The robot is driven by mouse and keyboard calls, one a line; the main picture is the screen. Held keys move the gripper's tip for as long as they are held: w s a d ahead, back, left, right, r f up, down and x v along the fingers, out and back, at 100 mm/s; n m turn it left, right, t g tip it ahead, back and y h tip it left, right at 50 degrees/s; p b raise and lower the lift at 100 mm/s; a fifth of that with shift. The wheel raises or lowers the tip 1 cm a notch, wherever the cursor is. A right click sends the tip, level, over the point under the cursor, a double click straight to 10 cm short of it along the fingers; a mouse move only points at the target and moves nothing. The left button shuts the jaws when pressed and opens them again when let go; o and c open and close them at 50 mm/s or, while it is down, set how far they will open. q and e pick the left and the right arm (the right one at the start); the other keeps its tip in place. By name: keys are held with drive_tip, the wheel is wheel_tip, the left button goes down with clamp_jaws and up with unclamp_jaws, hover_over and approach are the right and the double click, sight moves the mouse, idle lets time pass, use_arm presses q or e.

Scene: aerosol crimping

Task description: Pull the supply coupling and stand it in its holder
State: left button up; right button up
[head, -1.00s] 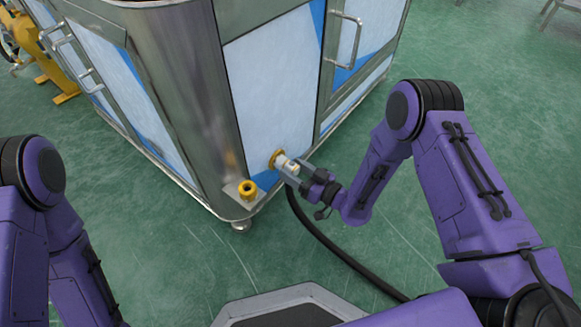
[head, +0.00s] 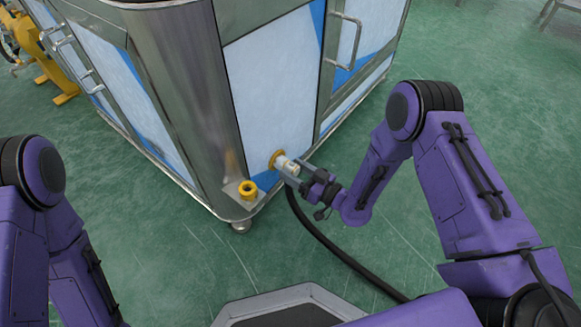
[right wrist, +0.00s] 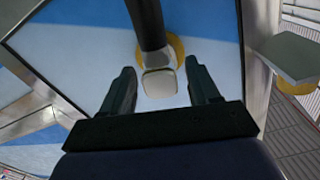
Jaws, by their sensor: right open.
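The supply coupling (head: 288,166) is a pale cylinder on the yellow port ring (head: 277,158) low on the cabinet's panel. A black hose (head: 328,243) hangs from it to the floor. My right gripper (head: 297,172) is at the coupling, its fingers open. In the right wrist view the pale coupling end (right wrist: 160,84) sits between the two fingers (right wrist: 160,90), with gaps visible on both sides. The holder (head: 248,189) is an empty yellow ring on a small metal bracket at the cabinet's corner, left of the port. My left gripper is not in view.
The steel cabinet (head: 188,95) with blue and white panels stands in front of me. Its rounded corner post is close to the holder. The bracket (right wrist: 291,56) shows at the right in the wrist view. Green floor (head: 165,245) is clear in front.

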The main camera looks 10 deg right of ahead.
sight(297, 173)
clamp_jaws()
drive_tip(key=shift+p+v, duration=0.65)
drive_tip(key=shift+v, duration=2.4)
